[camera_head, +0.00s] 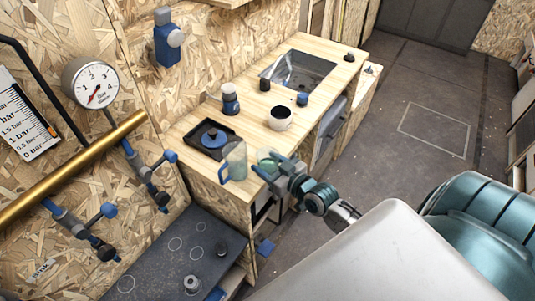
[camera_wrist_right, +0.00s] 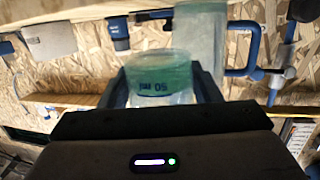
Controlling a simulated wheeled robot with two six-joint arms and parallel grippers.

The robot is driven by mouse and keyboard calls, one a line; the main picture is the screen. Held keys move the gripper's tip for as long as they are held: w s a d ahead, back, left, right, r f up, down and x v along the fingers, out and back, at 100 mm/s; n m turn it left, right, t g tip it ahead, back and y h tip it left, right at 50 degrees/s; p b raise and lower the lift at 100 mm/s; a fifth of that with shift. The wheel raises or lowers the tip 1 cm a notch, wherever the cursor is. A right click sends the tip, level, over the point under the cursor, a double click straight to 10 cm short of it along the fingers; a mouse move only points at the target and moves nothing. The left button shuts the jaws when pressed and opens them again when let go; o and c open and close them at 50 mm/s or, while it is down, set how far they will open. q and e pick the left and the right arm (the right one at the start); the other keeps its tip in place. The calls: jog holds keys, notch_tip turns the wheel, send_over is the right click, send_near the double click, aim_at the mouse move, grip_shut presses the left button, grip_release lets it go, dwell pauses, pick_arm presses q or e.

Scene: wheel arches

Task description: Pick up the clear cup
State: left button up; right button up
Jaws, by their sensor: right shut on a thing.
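The clear cup (camera_head: 266,155) is a small, green-tinted see-through cup at the front edge of the wooden counter. In the right wrist view the cup (camera_wrist_right: 160,75) sits between the two dark fingers and carries dark markings. My right gripper (camera_head: 272,165) is shut on the cup, and its fingers hide part of it. I cannot tell whether the cup rests on the counter or is just above it. My left gripper is not in view.
A clear jug (camera_head: 236,160) with a blue handle stands close left of the cup. Floor is free at right.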

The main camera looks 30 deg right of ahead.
jog(key=shift+s+a+r+b, duration=0.1)
jog(key=shift+s+a, duration=0.35)
jog(key=shift+s, duration=0.25)
jog(key=shift+s+a+r+b, duration=0.1)
jog(key=shift+s+a, duration=0.35)
jog(key=shift+s, duration=0.3)
jog(key=shift+s+a+r+b, duration=0.1)
jog(key=shift+s+a, duration=0.35)
jog(key=shift+s, duration=0.25)
